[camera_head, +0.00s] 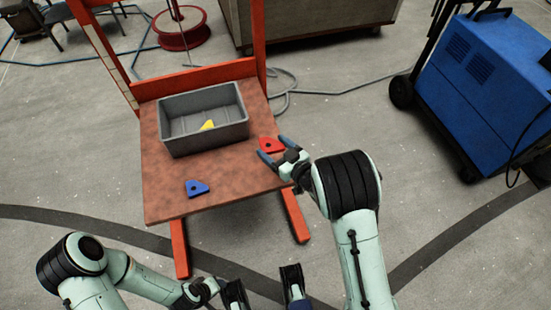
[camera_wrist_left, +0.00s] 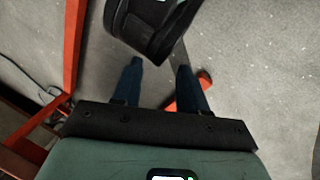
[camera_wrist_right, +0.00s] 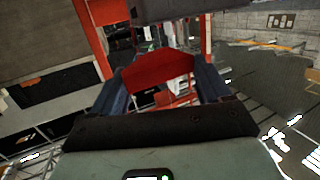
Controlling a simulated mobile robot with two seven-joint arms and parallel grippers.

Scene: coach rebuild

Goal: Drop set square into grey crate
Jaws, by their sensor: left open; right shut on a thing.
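The red set square (camera_head: 272,145) is between the fingers of my right gripper (camera_head: 272,150), at the right edge of the table. It also shows in the right wrist view (camera_wrist_right: 158,72), with a finger on each side. My right gripper is shut on it. The grey crate (camera_head: 178,148) stands at the back of the table, left of the gripper. A yellow set square (camera_head: 208,125) lies inside it. A blue set square (camera_head: 197,188) lies on the table in front of the crate. My left gripper (camera_wrist_left: 158,68) is open and empty, low in front of the table.
The brown table (camera_head: 165,205) has a red frame (camera_head: 195,77) rising behind it. Its front part is clear around the blue piece. A blue machine on wheels (camera_head: 490,80) stands at the right. A red reel (camera_head: 180,30) and cables lie on the floor behind.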

